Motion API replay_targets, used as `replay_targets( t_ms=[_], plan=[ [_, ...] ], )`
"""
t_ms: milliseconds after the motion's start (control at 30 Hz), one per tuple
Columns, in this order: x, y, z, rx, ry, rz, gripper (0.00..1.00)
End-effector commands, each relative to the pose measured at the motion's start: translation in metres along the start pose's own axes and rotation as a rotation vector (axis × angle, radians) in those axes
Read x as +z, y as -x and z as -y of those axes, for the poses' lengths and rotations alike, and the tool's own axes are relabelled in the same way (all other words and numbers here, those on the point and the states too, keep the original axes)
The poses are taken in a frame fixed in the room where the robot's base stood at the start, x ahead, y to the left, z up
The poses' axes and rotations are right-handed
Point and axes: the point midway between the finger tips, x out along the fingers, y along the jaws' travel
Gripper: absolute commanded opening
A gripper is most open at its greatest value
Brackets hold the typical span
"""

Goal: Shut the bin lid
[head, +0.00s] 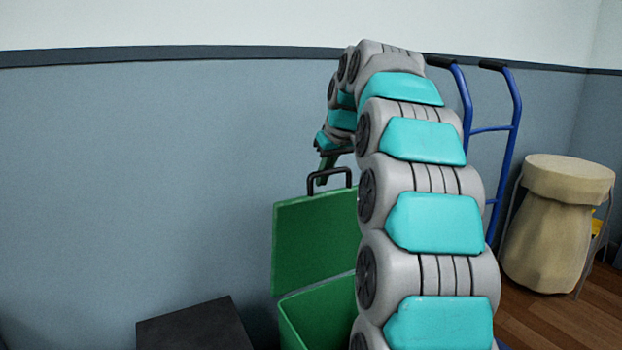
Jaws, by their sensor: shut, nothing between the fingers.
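The green bin (317,316) stands at the lower middle, partly hidden behind my arm. Its green lid (312,240) stands raised, roughly upright, at the back of the bin. A black handle (329,172) sticks up from the lid's top edge. My gripper (326,167) points down just above the lid's top, by the handle. It is small and partly hidden by my arm, and it is shut and empty. I cannot tell whether it touches the handle or is behind it.
A dark box (196,326) stands on the floor left of the bin. A blue hand truck (510,150) leans by the wall behind my arm. A tan sack-like bundle (550,225) stands at the right on the wooden floor. The wall (140,180) left of the lid is clear.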

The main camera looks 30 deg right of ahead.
Motion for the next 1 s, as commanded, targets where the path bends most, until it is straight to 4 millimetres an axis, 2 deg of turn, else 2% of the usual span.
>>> replay_targets(
  t_ms=[1000],
  plan=[
    [0.070, 0.024, 0.000, 0.000, -0.001, 0.000, 0.00]
  ],
)
